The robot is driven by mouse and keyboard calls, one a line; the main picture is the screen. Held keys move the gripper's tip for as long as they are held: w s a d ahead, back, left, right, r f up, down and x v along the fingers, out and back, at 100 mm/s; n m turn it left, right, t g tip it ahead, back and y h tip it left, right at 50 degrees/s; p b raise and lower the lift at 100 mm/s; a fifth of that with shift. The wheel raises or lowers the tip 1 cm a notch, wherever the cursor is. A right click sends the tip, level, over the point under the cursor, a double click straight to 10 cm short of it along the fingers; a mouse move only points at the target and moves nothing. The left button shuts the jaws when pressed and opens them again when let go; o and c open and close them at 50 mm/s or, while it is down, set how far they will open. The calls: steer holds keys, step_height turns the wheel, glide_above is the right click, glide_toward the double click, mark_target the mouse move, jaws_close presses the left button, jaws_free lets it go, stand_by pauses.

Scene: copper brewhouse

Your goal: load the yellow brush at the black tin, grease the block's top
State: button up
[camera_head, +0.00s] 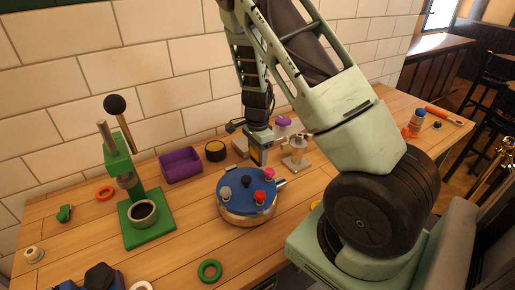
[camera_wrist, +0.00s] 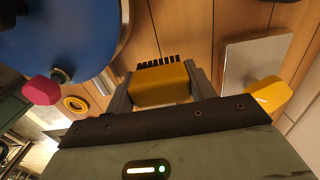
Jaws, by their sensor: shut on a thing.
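My gripper (camera_wrist: 163,92) is shut on the yellow brush (camera_wrist: 165,84), with a finger on each side of its yellow body and the black bristles pointing away from my wrist. In the head view my gripper (camera_head: 257,147) is low over the table, behind the blue round fixture, and the brush shows as a small yellow patch. The black tin (camera_head: 215,150), with a yellowish top, stands left of my gripper, apart from it. A tan block (camera_head: 240,147) shows partly behind my gripper. A grey flat-topped piece (camera_wrist: 252,64) lies right of the brush in the wrist view; I cannot tell whether it is the task's block.
A purple bin (camera_head: 181,165) and a green press (camera_head: 147,224) stand to the left. A green ring (camera_head: 210,270) lies at the front. Wood around it is clear.

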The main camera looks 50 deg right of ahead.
mark_target(258, 163)
steer(key=shift+f+b, duration=2)
steer(key=shift+f, duration=0.75)
steer(key=o, duration=1)
steer(key=shift+c, duration=0.2)
steer(key=shift+r, duration=0.2)
steer(key=shift+r+p, duration=0.35)
steer(key=shift+p, duration=0.2)
steer(key=c, duration=1.4)
step_height(258, 163, up, 8)
steer(key=p, duration=0.7)
